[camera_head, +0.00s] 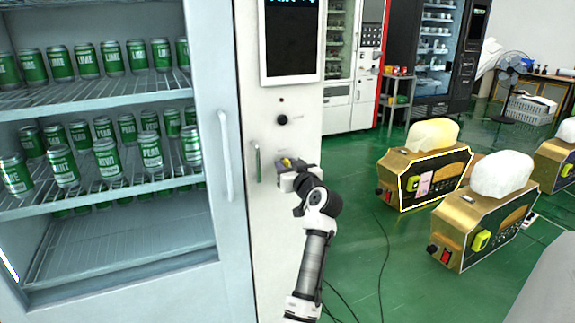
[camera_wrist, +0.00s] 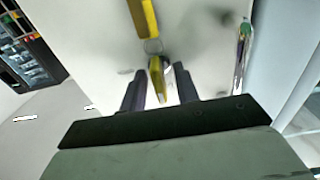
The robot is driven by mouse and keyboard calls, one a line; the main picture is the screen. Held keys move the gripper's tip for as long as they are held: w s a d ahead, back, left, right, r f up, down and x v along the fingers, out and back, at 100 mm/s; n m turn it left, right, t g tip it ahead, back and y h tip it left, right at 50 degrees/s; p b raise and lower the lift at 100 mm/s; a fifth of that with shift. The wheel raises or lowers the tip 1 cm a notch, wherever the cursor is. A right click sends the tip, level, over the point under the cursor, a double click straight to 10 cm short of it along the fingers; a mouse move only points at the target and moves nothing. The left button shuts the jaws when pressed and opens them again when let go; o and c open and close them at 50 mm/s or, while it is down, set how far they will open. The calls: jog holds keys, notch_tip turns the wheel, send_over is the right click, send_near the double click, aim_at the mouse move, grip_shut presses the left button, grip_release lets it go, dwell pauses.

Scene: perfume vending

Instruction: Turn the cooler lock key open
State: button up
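The cooler (camera_head: 225,130) is a glass-fronted cabinet, with a white lock panel (camera_head: 262,215) on its right. My gripper (camera_head: 290,172) is at this panel, right of a small vertical handle. In the wrist view the two dark fingers (camera_wrist: 160,88) stand apart, pointing at the white surface. Yellow key parts (camera_wrist: 157,80) show between and in front of the fingertips, with a small metal piece above them. Another yellow bar (camera_wrist: 143,18) is further up. Gaps show beside the yellow parts, so the fingers look open around them. The lock face is mostly hidden by my gripper in the head view.
The cooler's long door handle (camera_head: 224,155) is left of my gripper. A black knob (camera_head: 282,119) and a dark screen (camera_head: 291,38) are above it on the panel. Gold toaster-like machines (camera_head: 425,175) stand on the right. Green floor (camera_head: 365,240) lies between.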

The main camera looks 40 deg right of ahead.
grip_shut()
dwell(0.4)
jog(key=m+p, duration=0.1)
jog(key=m, duration=0.5)
jog(key=shift+m+p, duration=0.3)
jog(key=shift+p, duration=0.05)
jog(key=m+p, duration=0.2)
jog(key=m, duration=0.3)
jog(key=shift+d, duration=0.15)
jog(key=m+p, duration=0.3)
jog(key=m, duration=0.3)
jog(key=shift+f+p, duration=0.15)
jog(key=shift+p, duration=0.15)
jog(key=shift+m, duration=0.3)
